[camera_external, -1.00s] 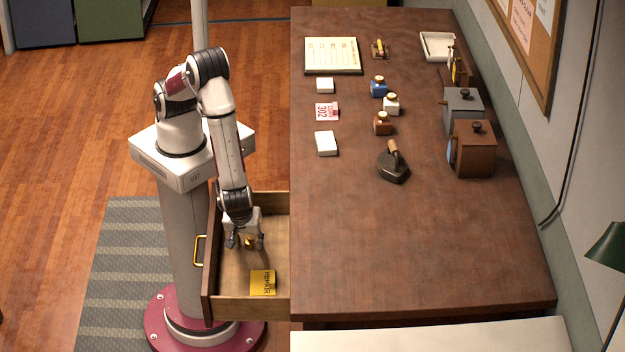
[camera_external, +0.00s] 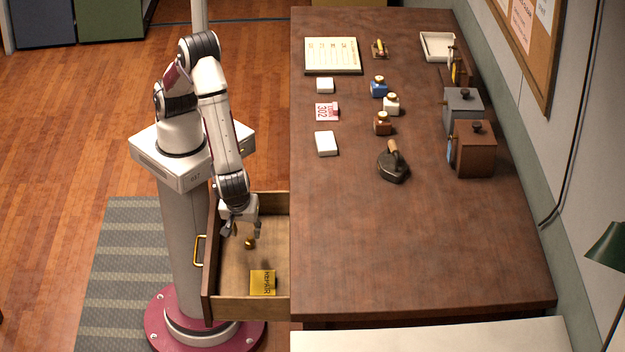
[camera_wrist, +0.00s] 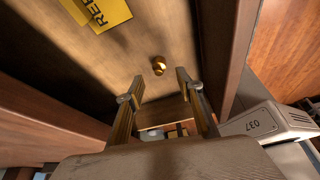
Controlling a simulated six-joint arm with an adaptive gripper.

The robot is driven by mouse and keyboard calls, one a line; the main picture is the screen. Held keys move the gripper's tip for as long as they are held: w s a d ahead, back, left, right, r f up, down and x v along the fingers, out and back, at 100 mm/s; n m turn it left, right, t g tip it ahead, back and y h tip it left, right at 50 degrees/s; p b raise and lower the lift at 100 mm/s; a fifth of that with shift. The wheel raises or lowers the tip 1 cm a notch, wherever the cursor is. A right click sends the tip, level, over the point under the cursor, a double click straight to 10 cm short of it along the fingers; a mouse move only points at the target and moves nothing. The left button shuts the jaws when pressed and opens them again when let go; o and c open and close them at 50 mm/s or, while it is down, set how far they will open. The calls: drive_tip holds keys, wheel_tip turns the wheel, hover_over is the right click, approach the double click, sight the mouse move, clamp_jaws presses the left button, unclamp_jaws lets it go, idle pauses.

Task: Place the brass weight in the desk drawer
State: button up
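The brass weight (camera_external: 249,243) is a small gold knob-like piece on the floor of the open desk drawer (camera_external: 245,308). It also shows in the wrist view (camera_wrist: 159,66), ahead of the fingertips and apart from them. My gripper (camera_external: 242,232) is open and empty, above the drawer and a little up from the weight. In the wrist view my gripper (camera_wrist: 160,85) has its two fingers spread wide, with nothing between them.
A yellow card (camera_external: 262,282) lies in the drawer near its front end. The desk top (camera_external: 440,250) to the right holds a flat iron (camera_external: 393,165), ink bottles (camera_external: 382,123), white boxes (camera_external: 326,143) and coffee-mill-like boxes (camera_external: 474,150). The near part of the desk is clear.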

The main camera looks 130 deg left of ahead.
drive_tip(key=shift+d+r, duration=0.1)
drive_tip(key=shift+r, duration=0.25)
idle(0.4)
drive_tip(key=s+a+r+m+t+h, duration=0.1)
drive_tip(key=a+r+m+t, duration=0.1)
drive_tip(key=r+m, duration=0.5)
drive_tip(key=s+a+r+m+t+h, duration=0.1)
drive_tip(key=s+a+r+m, duration=0.15)
drive_tip(key=r, duration=0.75)
drive_tip(key=s+a+r+m+t, duration=0.1)
drive_tip(key=s+r+m+t, duration=0.1)
drive_tip(key=s+r+m, duration=0.4)
drive_tip(key=s+a+r+m+t+h, duration=0.1)
drive_tip(key=s+a+r+m+t, duration=0.1)
drive_tip(key=s+r+m, duration=0.4)
drive_tip(key=shift+a+r+m+t+h, duration=0.25)
drive_tip(key=shift+m+t, duration=0.45)
drive_tip(key=shift+m, duration=1.15)
